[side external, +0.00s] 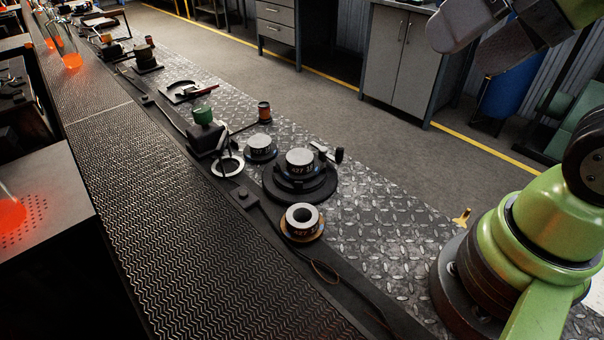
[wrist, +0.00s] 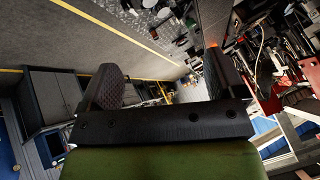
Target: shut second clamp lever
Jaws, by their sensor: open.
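A round mould (side external: 300,182) stands on the diamond-plate bench, with a light metal top and a dark base. A short clamp lever (side external: 323,152) with a black knob sticks out at its back right. Farther along, a dark station with a green knob (side external: 203,115) has a thin arm reaching to an orange-topped post (side external: 264,111). I cannot tell which lever is the second one. My gripper (wrist: 160,80) is open and empty in the wrist view, its two dark fingers wide apart. In the side view, grey and green parts of my arm hang at top right, well above and away from the moulds.
A ring-shaped part (side external: 302,222) sits in front of the mould and a small round block (side external: 260,149) stands behind it. A dark textured belt (side external: 190,240) runs along the left. Cabinets (side external: 398,55) and a blue barrel (side external: 507,92) stand across the floor.

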